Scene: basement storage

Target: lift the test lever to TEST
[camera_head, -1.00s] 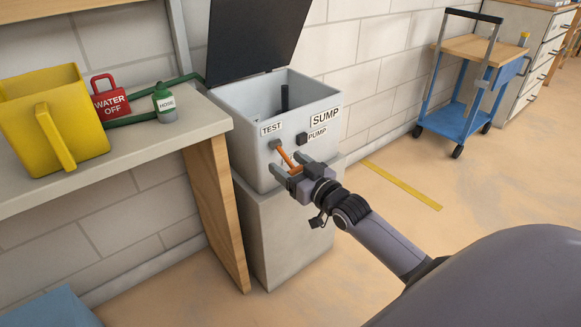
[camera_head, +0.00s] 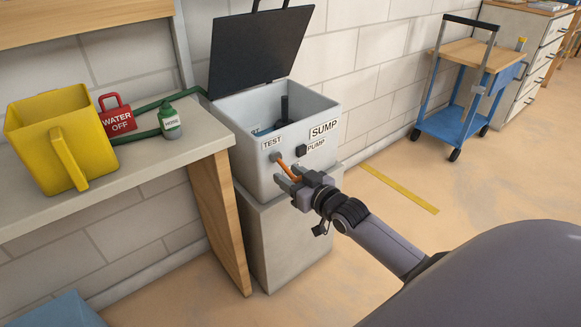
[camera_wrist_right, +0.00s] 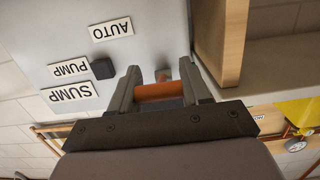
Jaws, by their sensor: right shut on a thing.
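The orange test lever (camera_head: 286,167) comes out of the front of the grey sump box (camera_head: 253,180), under the TEST label (camera_head: 272,143). It slopes down and outward from its pivot. My right gripper (camera_head: 286,175) is shut on the lever. In the right wrist view, which is upside down, the orange lever (camera_wrist_right: 158,92) lies between the two fingers of the right gripper (camera_wrist_right: 161,78). An AUTO label (camera_wrist_right: 111,29) shows on the box front there. My left gripper is not in view.
A black switch (camera_head: 302,151) sits beside the PUMP label, right of the lever. The black lid (camera_head: 258,45) stands open. Floor at right is clear before a blue cart (camera_head: 450,125).

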